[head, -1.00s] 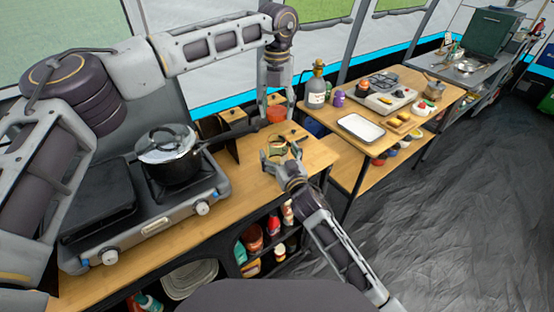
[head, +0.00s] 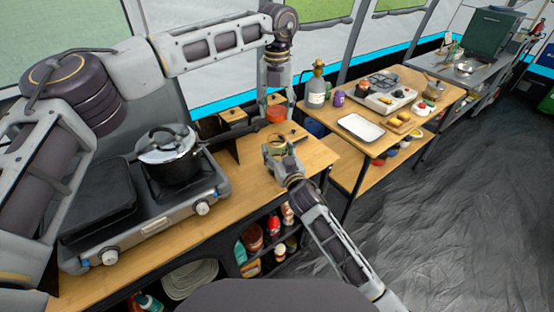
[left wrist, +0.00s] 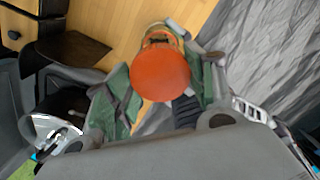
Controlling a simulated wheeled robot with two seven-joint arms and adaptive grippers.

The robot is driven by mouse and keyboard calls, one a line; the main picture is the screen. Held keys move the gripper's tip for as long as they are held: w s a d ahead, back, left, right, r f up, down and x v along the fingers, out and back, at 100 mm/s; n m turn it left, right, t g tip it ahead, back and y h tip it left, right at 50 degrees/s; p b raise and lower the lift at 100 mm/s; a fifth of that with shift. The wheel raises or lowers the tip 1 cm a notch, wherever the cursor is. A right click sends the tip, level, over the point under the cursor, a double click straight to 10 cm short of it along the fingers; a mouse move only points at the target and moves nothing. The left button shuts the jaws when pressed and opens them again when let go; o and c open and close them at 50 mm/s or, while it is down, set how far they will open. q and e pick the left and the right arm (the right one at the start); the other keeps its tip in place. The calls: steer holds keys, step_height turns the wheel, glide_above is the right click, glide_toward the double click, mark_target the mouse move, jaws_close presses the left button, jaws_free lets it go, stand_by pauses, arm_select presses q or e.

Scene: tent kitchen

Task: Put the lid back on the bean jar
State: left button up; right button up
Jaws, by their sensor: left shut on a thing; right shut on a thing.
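The orange-red lid (head: 276,114) is held by my left gripper (head: 277,104), which is shut on it. In the left wrist view the lid (left wrist: 160,76) sits between the green finger pads and shows its round face. The glass bean jar (head: 278,142) stands upright on the wooden counter, below and apart from the lid in the head view. My right gripper (head: 276,152) is shut around the jar from the near side. In the left wrist view the jar (left wrist: 162,35) shows just past the lid, which hides part of it.
A stove (head: 135,215) with a lidded pot (head: 172,165) stands on the counter to the left. Dark-sided wooden boxes (head: 232,117) stand behind the jar. A second table with a white tray (head: 361,128) and a bottle (head: 317,88) stands to the right, past a gap.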

mark_target(277, 121)
steer(key=c, duration=0.5)
arm_select(q)
steer(key=shift+f, duration=2.45)
arm_select(e)
steer(key=shift+o, duration=0.2)
arm_select(q)
steer(key=shift+f, duration=0.15)
steer(key=shift+f, duration=0.75)
steer(key=shift+f, duration=0.55)
arm_select(e)
jaws_close()
